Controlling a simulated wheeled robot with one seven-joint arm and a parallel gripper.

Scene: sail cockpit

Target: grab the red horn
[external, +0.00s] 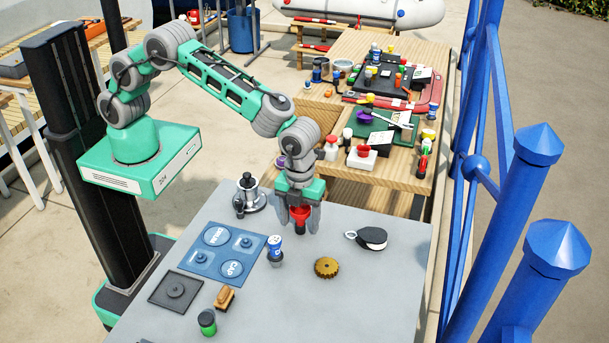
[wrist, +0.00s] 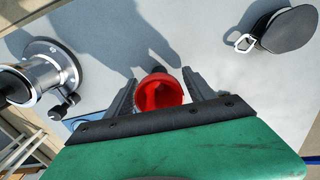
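The red horn (external: 300,213) stands upright on the grey table, its red bell on top and a dark part below. In the wrist view I look down into its round red mouth (wrist: 158,93). My gripper (external: 298,225) points straight down over it, one finger on each side. In the wrist view, my gripper's fingers (wrist: 159,78) are spread with the horn between them. Small gaps seem to show beside the horn; contact lower down is hidden.
A chrome winch (external: 250,195) stands left of the horn. A blue-and-white can (external: 274,247), a brass gear (external: 326,267) and a black pulley block (external: 372,239) are nearby. A blue panel (external: 222,253) lies left. The table's right front is clear.

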